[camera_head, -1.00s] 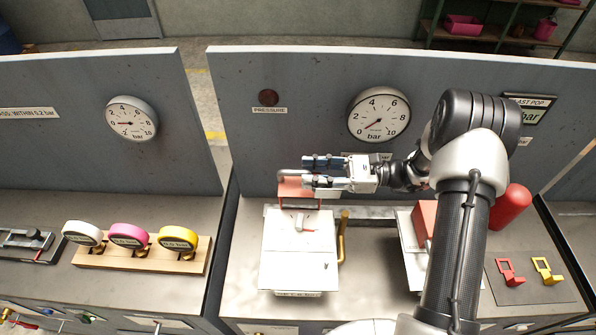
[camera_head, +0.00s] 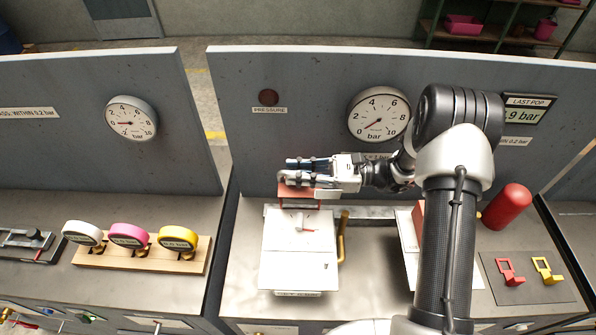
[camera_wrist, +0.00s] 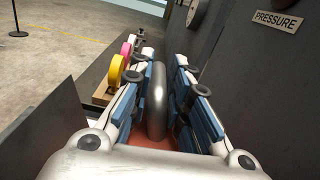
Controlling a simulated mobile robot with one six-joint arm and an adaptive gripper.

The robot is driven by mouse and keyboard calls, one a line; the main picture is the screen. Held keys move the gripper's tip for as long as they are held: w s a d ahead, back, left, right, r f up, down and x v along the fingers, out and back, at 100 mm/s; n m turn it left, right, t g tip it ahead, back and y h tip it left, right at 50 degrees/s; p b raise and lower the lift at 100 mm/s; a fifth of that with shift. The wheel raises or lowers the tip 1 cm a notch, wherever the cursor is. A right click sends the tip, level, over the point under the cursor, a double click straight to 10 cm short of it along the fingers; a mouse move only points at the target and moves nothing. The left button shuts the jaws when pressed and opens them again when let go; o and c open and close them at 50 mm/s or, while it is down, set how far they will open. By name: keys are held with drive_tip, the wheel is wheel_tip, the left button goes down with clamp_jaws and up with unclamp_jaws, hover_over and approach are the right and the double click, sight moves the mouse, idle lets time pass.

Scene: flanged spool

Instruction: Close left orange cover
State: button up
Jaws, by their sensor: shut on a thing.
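The left orange cover (camera_head: 299,201) stands raised at the back edge of a white box (camera_head: 297,262) on the middle bench, mostly hidden behind my gripper. Its grey bar handle shows in the wrist view (camera_wrist: 158,100), between the blue-padded fingers. My gripper (camera_head: 300,172) is shut on that handle, reaching in from the right. In the wrist view a strip of the orange cover shows below the handle. A second orange cover (camera_head: 418,222) stands further right, partly behind my arm.
A brass pipe (camera_head: 343,238) stands just right of the white box. A grey back panel with a pressure gauge (camera_head: 378,114) rises behind the gripper. A red cylinder (camera_head: 507,207) and red and yellow tags (camera_head: 510,271) lie right of my arm.

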clamp_jaws()
idle(0.3)
